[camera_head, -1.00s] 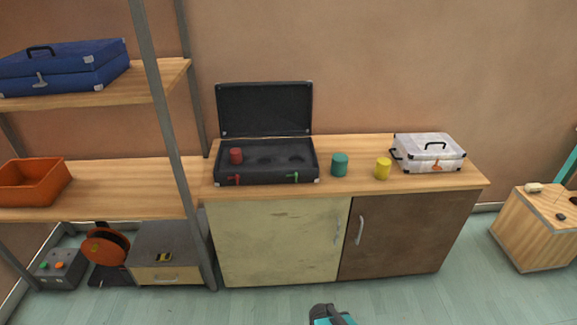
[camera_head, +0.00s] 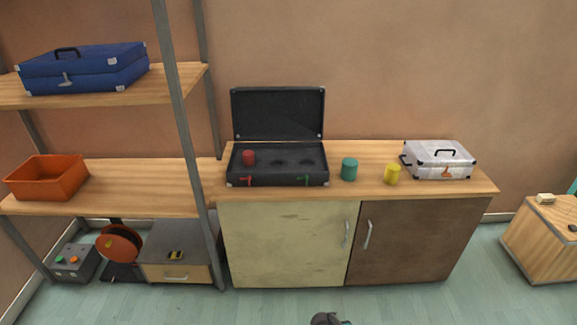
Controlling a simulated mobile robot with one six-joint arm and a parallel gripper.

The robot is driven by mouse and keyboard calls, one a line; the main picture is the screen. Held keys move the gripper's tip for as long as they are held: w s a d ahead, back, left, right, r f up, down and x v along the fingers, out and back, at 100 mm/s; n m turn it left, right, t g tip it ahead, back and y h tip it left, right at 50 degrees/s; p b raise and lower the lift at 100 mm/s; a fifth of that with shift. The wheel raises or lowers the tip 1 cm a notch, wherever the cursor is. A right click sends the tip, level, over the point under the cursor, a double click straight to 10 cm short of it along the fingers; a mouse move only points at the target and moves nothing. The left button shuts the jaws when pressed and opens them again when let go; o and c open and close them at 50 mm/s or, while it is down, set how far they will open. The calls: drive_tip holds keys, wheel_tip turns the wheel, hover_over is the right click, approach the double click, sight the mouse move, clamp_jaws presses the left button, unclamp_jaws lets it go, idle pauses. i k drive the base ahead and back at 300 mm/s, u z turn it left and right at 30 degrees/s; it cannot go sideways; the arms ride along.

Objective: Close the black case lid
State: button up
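The black case (camera_head: 277,180) sits open on the left part of the wooden cabinet top. Its lid (camera_head: 278,113) stands upright at the back, near the wall. A red cylinder (camera_head: 249,158) sits in the left of the case's insert; the two round hollows beside it are empty. A red latch and a green latch show on the case's front. A small dark part at the bottom edge (camera_head: 328,319) looks like the tip of my arm, well in front of the cabinet. Its fingers cannot be made out.
A green cylinder (camera_head: 349,169), a yellow cylinder (camera_head: 392,174) and a closed white case (camera_head: 438,160) stand right of the black case. A shelf post (camera_head: 180,130) rises just to its left. The floor before the cabinet (camera_head: 420,305) is clear. A wooden box (camera_head: 543,240) stands at right.

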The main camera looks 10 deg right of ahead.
sight(286, 113)
drive_tip(key=i, duration=0.95)
drive_tip(key=z, duration=0.45)
drive_tip(key=k, duration=0.2)
drive_tip(key=z, duration=1.35)
